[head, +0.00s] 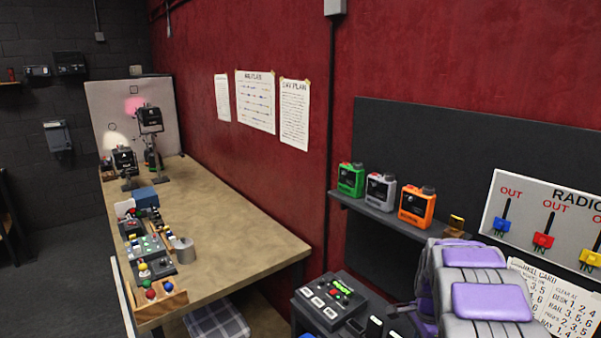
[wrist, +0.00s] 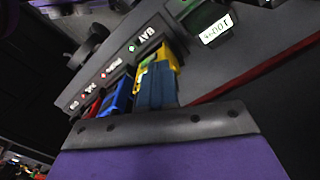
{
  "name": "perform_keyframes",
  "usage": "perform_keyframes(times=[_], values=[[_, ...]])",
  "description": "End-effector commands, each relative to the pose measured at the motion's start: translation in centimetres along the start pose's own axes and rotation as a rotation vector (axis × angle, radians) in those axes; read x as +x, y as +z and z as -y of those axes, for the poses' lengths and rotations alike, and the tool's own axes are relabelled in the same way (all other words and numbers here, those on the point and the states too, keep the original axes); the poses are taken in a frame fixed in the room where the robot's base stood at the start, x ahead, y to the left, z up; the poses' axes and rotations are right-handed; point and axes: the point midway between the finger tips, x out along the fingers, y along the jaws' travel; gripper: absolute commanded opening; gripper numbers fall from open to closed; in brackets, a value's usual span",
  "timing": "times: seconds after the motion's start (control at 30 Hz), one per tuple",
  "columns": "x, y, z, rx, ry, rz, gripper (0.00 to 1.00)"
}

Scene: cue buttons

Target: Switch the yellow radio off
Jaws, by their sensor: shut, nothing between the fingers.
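In the wrist view a yellow block (wrist: 160,58) sits on a dark labelled panel (wrist: 115,58), next to a blue block (wrist: 120,95) and a red one (wrist: 93,106). My gripper (wrist: 156,85) is shut and empty, its blue-grey fingers overlapping the yellow block in the picture; contact cannot be told. In the head view my purple-and-grey arm hides my gripper.
Green (head: 351,179) and grey (head: 381,191) radios share the shelf (head: 343,201). A white board (head: 510,190) with blue, red and yellow sliders hangs at right. A control box (head: 334,301) is below. A long desk (head: 225,215) at left holds button panels and lamps.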

Motion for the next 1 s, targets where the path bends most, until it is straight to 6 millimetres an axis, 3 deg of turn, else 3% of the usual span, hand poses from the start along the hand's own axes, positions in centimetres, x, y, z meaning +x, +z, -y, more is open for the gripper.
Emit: perform_keyframes(times=[1.0], values=[[-0.25,0.06,-0.65,-0.001,-0.005,-0.001,0.0]])
